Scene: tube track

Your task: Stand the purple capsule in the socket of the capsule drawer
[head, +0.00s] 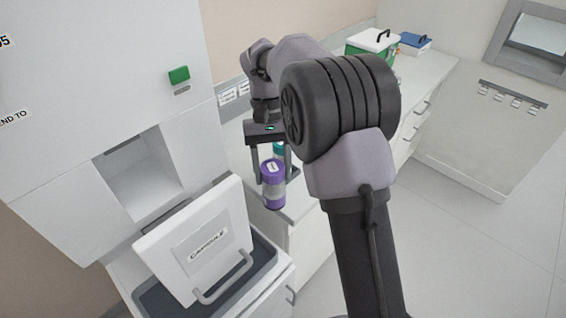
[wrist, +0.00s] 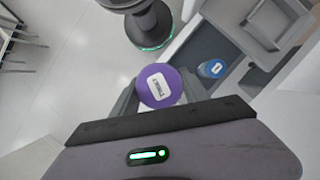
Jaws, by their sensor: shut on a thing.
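The purple capsule (head: 273,187) hangs upright in my gripper (head: 272,176), with a finger on each side of it. In the wrist view its purple top with a white label (wrist: 160,86) sits between the fingers (wrist: 159,90). The capsule drawer (head: 195,243) is a white tilted front marked CAPSULE with a grey handle, left of and below the capsule in the head view. Its inside and socket are hidden there. A pale open box shape (wrist: 266,22) at the wrist view's upper right may be this drawer. The capsule is apart from it.
A dark tray (head: 262,250) lies below the drawer. A blue-topped container (wrist: 212,68) stands in or by it. A teal item (head: 279,148) shows partly behind my gripper. The white cabinet has an open recess (head: 138,178) and a green button (head: 179,75). Floor is clear at right.

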